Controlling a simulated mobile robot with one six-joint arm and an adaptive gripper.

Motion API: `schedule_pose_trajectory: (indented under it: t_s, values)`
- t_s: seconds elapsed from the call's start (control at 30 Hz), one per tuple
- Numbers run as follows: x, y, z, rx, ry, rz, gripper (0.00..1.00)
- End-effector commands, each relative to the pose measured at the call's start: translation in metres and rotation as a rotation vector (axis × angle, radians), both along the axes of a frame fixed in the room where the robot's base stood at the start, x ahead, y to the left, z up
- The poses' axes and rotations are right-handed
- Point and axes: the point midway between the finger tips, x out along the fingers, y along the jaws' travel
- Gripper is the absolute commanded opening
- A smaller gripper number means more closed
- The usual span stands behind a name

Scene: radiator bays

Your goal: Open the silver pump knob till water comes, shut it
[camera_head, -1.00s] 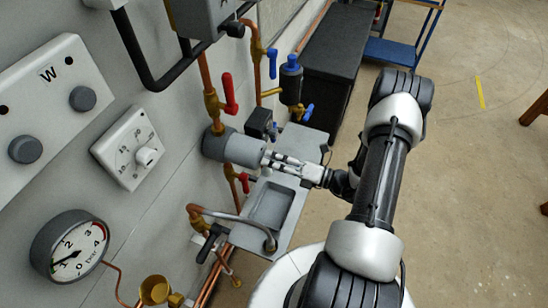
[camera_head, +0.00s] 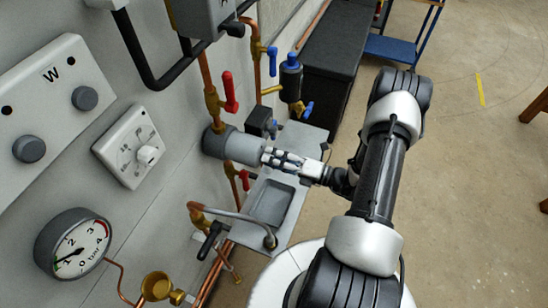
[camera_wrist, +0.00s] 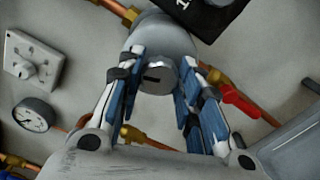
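The grey pump cylinder (camera_head: 240,149) sticks out from the wall. Its silver knob (camera_wrist: 158,78), with a dark slot, shows on its end in the wrist view. My gripper (camera_head: 268,157) is at the cylinder's end in the head view, and its fingers hide the knob there. A curved spout pipe (camera_head: 238,217) ends over a grey sink (camera_head: 270,203). No water shows.
Red-handled valves (camera_head: 229,92) and blue-handled valves (camera_head: 272,58) stand on copper pipes near the pump. A pressure gauge (camera_head: 73,243), a white dial plate (camera_head: 132,147) and a knob panel (camera_head: 55,100) are on the wall at left. The floor at right is mostly clear.

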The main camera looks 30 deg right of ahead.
Motion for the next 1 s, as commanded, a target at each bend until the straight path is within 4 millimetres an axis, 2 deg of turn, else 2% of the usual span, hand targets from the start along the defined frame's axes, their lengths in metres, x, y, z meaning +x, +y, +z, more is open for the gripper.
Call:
schedule_pose_trajectory:
  t_s: [0.23,0.63,0.77,1.0]
  values:
    - [0.000,0.000,0.000,-0.001,-0.001,0.000,0.52]
    - [-0.004,-0.005,0.000,0.000,-0.001,-0.003,0.52]
    - [-0.020,-0.017,0.000,-0.001,-0.001,-0.006,0.52]
    - [-0.061,-0.049,0.000,-0.001,-0.002,-0.007,0.52]
